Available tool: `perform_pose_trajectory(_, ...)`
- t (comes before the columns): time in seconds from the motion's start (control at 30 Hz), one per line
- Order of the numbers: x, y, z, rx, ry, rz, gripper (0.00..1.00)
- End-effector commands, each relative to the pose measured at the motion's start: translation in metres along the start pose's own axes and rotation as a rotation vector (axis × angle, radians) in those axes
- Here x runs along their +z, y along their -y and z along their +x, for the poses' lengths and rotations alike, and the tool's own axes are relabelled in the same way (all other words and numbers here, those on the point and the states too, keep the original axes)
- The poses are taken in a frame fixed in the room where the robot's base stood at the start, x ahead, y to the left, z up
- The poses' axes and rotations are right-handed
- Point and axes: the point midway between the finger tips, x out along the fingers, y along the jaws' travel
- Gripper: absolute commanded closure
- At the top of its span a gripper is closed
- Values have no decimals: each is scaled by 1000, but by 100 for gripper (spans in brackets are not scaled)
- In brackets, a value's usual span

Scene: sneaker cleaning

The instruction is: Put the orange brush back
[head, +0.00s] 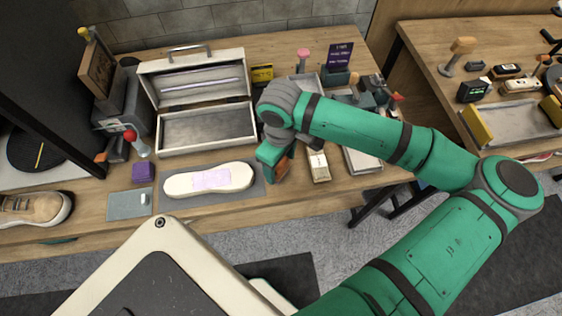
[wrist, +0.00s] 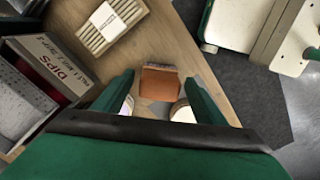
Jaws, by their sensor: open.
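The orange brush shows as an orange-brown block (wrist: 160,83) in the wrist view, lying on the wooden bench between my two green fingers. My gripper (wrist: 156,108) is open around it, with a gap visible on each side. In the head view my gripper (head: 270,160) is low over the bench, just right of the grey mat. A bit of orange (head: 281,168) shows beside the fingers there; most of the brush is hidden by my gripper.
A white sole (head: 210,180) lies on the grey mat (head: 258,190). An open white toolbox (head: 205,130) stands behind. A small slatted box (head: 319,167) is close on the right; it also shows in the wrist view (wrist: 112,22). A printed box (wrist: 62,62) is at left there.

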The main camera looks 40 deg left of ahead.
Motion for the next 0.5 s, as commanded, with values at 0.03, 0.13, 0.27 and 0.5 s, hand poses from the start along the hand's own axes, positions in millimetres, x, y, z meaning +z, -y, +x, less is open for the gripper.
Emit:
perform_pose_trajectory(0.03,-1,0,-2,2,0,-2,35)
perform_pose_trajectory(0.13,-2,0,-11,1,-2,-3,35)
perform_pose_trajectory(0.27,-2,0,-33,2,-2,-4,35)
perform_pose_trajectory(0.5,-1,0,-82,3,-2,-2,35)
